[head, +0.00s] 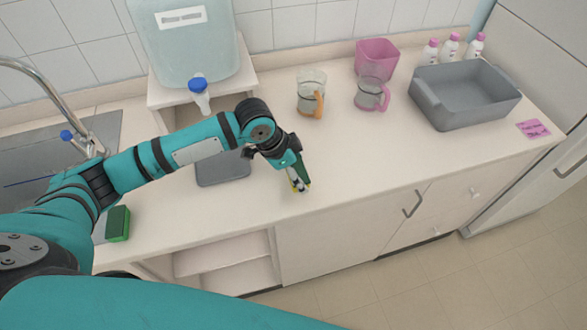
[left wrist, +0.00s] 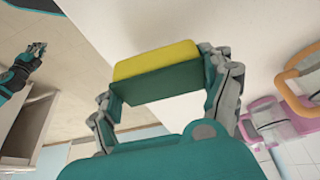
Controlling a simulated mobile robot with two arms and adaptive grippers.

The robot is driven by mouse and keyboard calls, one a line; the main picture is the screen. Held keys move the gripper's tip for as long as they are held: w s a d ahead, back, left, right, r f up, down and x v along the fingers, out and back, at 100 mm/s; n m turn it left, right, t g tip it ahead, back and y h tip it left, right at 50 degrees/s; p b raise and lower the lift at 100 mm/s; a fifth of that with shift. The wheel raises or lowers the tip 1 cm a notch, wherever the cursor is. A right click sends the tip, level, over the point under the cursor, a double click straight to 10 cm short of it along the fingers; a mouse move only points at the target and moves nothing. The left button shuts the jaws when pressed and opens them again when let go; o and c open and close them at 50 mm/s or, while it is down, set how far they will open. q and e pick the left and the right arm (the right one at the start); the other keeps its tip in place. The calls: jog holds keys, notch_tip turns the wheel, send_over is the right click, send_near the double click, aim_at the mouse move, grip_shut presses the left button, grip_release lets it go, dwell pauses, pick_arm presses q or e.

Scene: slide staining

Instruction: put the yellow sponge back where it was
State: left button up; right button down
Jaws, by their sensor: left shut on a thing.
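The yellow sponge, with a green scouring layer, is held in my left gripper (left wrist: 163,75). In the left wrist view the sponge (left wrist: 157,60) lies across between the two fingers, yellow face up in the picture. In the head view my left gripper (head: 299,184) points down near the front edge of the counter, and the fingers hide most of the sponge (head: 307,187). I cannot tell whether the sponge touches the counter. A green sponge (head: 118,223) stands at the left, near the sink. Another gripper of mine (left wrist: 37,52) shows small in the left wrist view.
An orange-handled jug (head: 311,92), a pink-handled jug (head: 371,94), a pink bin (head: 376,58) and a grey tub (head: 465,95) stand further back. The counter right of my left gripper is clear.

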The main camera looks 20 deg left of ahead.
pick_arm(q)
jog(key=shift+w+a, duration=0.6)
jog(key=shift+w, duration=0.2)
jog(key=shift+f+p, duration=0.3)
notch_tip(320, 180, down, 2)
jog(key=shift+a+f+p, duration=0.1)
jog(key=shift+p, duration=0.4)
jog(key=shift+f, duration=0.5)
pick_arm(e)
jog(key=shift+a+r, duration=0.25)
jog(key=shift+r, duration=0.7)
pick_arm(q)
jog(key=shift+f, duration=0.1)
jog(key=o, duration=1)
jog(key=shift+o, duration=0.2)
pick_arm(e)
jog(key=shift+d, duration=0.1)
jog(key=shift+s, duration=0.15)
